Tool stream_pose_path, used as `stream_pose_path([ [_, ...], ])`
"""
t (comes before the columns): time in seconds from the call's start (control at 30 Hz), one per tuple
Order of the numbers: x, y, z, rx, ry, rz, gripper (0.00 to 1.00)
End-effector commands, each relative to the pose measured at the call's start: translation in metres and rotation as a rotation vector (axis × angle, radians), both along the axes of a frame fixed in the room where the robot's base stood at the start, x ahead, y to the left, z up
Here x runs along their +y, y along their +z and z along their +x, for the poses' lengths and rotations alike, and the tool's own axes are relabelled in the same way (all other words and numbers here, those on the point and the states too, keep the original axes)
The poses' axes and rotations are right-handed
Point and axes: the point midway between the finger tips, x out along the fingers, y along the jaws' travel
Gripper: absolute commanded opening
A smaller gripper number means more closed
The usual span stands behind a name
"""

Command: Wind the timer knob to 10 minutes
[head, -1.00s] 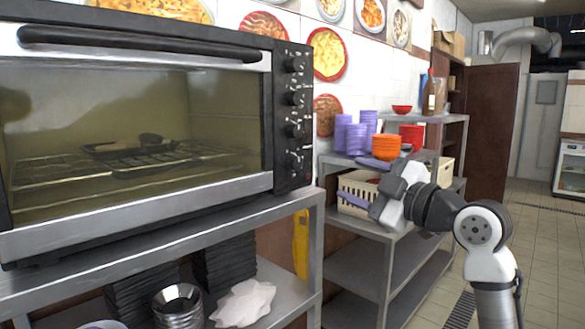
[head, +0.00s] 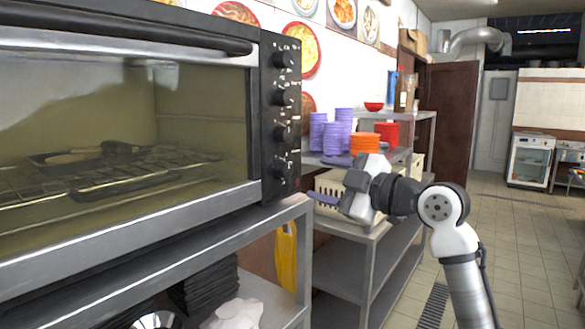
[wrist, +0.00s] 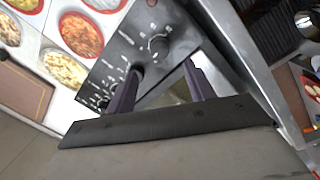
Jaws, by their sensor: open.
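The oven (head: 120,150) has a black control panel (head: 268,120) with several dark round knobs in a column: the top knob (head: 284,57), the second knob (head: 283,97), the third knob (head: 281,133) and the bottom knob (head: 279,168). I cannot read which is the timer knob or its setting. My gripper (head: 326,180) is open and empty, right of the panel and apart from it in the head view. In the wrist view the panel is tilted, with one knob (wrist: 159,46) beyond my two fingers (wrist: 160,76) and another partly behind the left finger.
The oven stands on a metal shelf (head: 200,235). Behind my gripper, another shelf holds purple bowls (head: 335,133), orange bowls (head: 364,144) and a cream basket (head: 328,184). Open tiled floor (head: 510,235) lies to the right.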

Motion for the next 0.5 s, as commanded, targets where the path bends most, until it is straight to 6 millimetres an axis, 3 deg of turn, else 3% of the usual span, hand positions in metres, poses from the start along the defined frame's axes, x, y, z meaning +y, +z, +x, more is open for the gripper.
stream_pose_path([
  [0.2,0.036,0.003,0.031,0.001,0.001,-0.001,0.53],
  [0.5,0.061,0.001,0.053,0.000,0.001,0.000,0.53],
])
